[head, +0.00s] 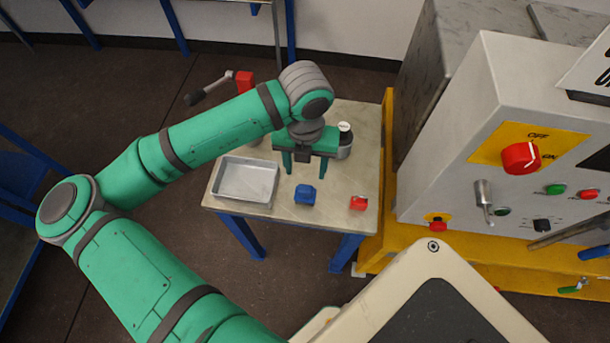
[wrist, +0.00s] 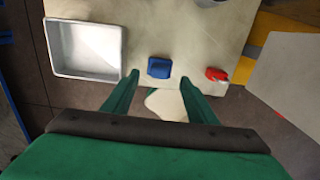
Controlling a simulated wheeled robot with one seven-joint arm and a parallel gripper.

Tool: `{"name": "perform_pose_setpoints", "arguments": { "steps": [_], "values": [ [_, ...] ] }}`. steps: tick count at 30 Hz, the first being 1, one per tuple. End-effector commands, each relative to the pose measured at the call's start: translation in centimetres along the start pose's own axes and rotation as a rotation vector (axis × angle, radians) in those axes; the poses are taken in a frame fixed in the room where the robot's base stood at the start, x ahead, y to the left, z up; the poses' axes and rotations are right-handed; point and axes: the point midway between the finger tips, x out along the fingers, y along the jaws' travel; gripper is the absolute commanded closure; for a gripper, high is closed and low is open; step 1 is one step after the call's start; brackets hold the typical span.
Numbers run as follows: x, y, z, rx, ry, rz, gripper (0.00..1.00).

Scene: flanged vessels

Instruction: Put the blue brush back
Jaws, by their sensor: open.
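A small blue block-like thing (head: 305,194) lies on the small table (head: 260,225), between a grey tray and a red item. It also shows in the wrist view (wrist: 160,68). I see no bristles or handle on it, so I cannot tell whether it is the blue brush. My gripper (head: 304,169) points down above the table, with its fingers apart and nothing seen between them. In the wrist view, the fingertips (wrist: 159,80) appear on either side of the blue thing, but the height between them is unclear.
An open grey tray (head: 246,181) stands left of the blue thing. A small red item (head: 358,203) lies right of it. A dark jar with a white top (head: 344,140) stands behind my gripper. A yellow-framed control panel (head: 450,160) borders the table's right side.

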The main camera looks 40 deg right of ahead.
Motion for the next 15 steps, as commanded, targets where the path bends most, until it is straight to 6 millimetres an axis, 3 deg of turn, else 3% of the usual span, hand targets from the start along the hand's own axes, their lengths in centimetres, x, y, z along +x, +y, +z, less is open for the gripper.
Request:
{"name": "perform_pose_setpoints", "arguments": {
  "steps": [6, 15],
  "values": [
    [-2.5, 0.0, 0.0, 0.000, -0.001, 0.000, 0.48],
    [-3.0, 0.0, 0.0, 0.000, 0.000, -0.001, 0.48]
  ]
}}
